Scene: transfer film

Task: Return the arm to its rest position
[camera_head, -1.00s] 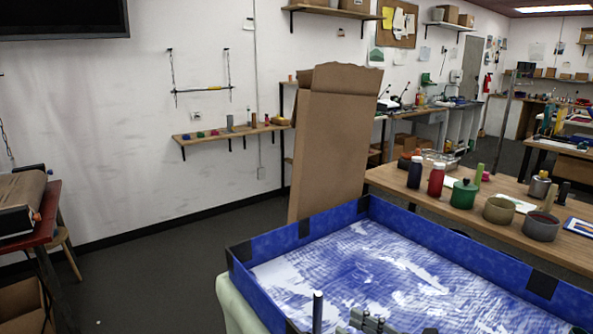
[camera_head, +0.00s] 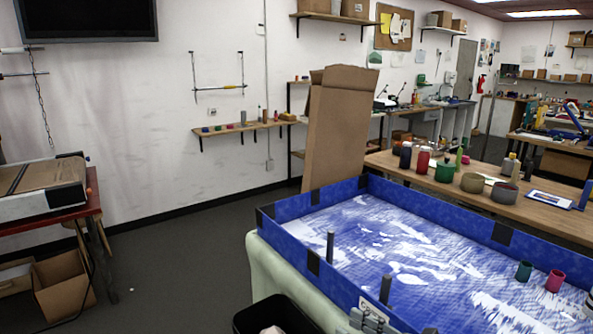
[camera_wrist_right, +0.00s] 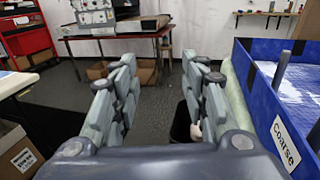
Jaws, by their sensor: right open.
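My right gripper (camera_wrist_right: 160,75) is open in the right wrist view, with its two grey jaws apart and nothing between them. It hangs over the floor to the left of the blue-walled tray. Beyond the jaws stands a red-and-dark table. In the head view, only a small grey part shows at the bottom edge beside the tray, and I cannot tell which part of me it is. My left gripper is not in view.
The blue tray (camera_head: 290,211), with a "Coarse" label, fills the lower right. A black bin (camera_head: 250,318) stands by its left side; cardboard boxes (camera_head: 62,285) lie under the left table (camera_head: 45,224). A workbench (camera_head: 395,165) with jars stands behind. The grey floor between is clear.

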